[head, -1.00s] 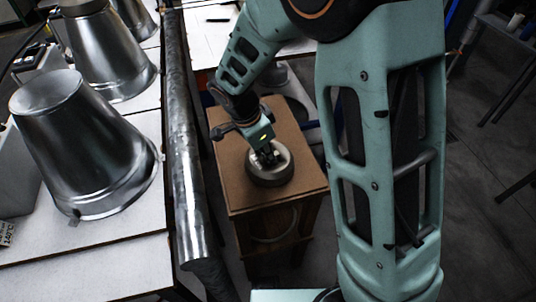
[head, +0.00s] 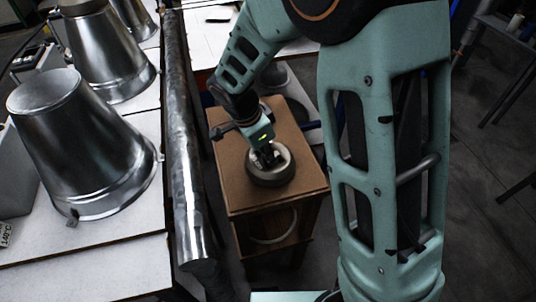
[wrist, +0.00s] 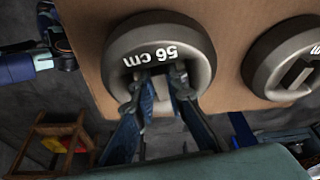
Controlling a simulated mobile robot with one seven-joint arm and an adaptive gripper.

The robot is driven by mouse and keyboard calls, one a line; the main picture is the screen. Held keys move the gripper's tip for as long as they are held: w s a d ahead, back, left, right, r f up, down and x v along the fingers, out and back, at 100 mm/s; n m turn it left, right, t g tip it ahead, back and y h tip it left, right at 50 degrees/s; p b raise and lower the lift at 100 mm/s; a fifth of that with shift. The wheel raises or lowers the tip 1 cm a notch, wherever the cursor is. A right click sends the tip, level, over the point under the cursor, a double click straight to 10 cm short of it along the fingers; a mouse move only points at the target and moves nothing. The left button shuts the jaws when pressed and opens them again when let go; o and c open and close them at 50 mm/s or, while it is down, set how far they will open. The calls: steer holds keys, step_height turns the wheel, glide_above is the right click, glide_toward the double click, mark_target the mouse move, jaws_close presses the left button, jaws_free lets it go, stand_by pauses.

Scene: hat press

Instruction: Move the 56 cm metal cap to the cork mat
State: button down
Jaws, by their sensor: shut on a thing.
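The 56 cm metal cap (wrist: 196,36) is a round grey disc with a recessed middle and white "56 cm" lettering, upside down in the wrist view. In the head view, the cap (head: 270,181) is at the front part of a small brown-topped wooden stand (head: 243,197). My gripper (wrist: 157,82) comes from above and is shut on the cap's middle grip. The fingers hide part of that grip. I cannot tell whether the cap touches the stand top. I cannot clearly make out a cork mat.
A second grey cap (wrist: 262,62) lies beside it on the brown top. Left of the stand are a long metal pipe (head: 186,180) and a white table (head: 110,250) with several metal cones (head: 85,150). A stool (wrist: 48,140) shows in the wrist view.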

steer(key=shift+w+b, duration=0.1)
steer(key=shift+b, duration=0.3)
stand_by(0.5)
steer(key=c, duration=1.9)
jaws_free()
steer(key=shift+c, duration=0.2)
steer(key=shift+o, duration=0.5)
steer(key=shift+f, duration=0.1)
steer(key=shift+f, duration=0.1)
steer(key=w+p+v, duration=0.1)
steer(key=p+v, duration=0.2)
steer(key=v, duration=0.4)
steer(key=shift+s+d+r, duration=0.35)
steer(key=shift+s+r, duration=0.05)
